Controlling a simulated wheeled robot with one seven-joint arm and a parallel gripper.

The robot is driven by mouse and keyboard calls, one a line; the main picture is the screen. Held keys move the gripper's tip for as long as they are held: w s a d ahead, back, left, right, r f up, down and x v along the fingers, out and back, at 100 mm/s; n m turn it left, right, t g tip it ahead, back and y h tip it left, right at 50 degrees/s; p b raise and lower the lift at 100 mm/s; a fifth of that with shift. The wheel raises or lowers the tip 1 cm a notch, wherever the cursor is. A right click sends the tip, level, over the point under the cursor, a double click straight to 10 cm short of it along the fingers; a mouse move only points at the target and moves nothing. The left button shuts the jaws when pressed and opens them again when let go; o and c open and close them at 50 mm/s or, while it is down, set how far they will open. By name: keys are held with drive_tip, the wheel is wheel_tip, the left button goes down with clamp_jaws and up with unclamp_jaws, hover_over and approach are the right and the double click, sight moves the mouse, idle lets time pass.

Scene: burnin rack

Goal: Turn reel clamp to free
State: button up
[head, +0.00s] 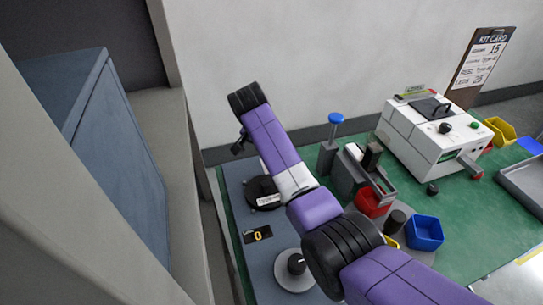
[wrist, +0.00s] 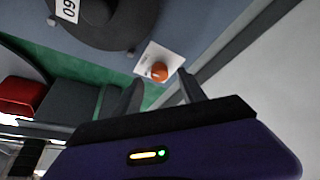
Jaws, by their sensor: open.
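An orange knob (wrist: 159,72) stands on a small white plate (wrist: 166,55) in the wrist view, and it looks like the reel clamp. It lies just past and between the fingertips of my gripper (wrist: 160,82). The two dark fingers are apart with nothing between them, and a gap to the knob seems to remain. A black reel (wrist: 110,22) with a white label is beside the plate. In the head view the reel (head: 262,190) lies on the grey-blue surface, partly behind my arm. There my gripper (head: 239,146) is small and dark, and the orange knob is hidden.
A grey disc with a black knob (head: 296,264) and a black plate marked 0 (head: 258,236) lie nearer. Right of my arm are a red bin (head: 369,203), a blue bin (head: 425,232) and a white machine (head: 430,130). A blue cabinet (head: 110,130) stands left.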

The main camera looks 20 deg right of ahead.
drive_tip(key=shift+b+v, duration=0.3)
drive_tip(key=shift+v, duration=2.45)
drive_tip(key=shift+s, duration=0.1)
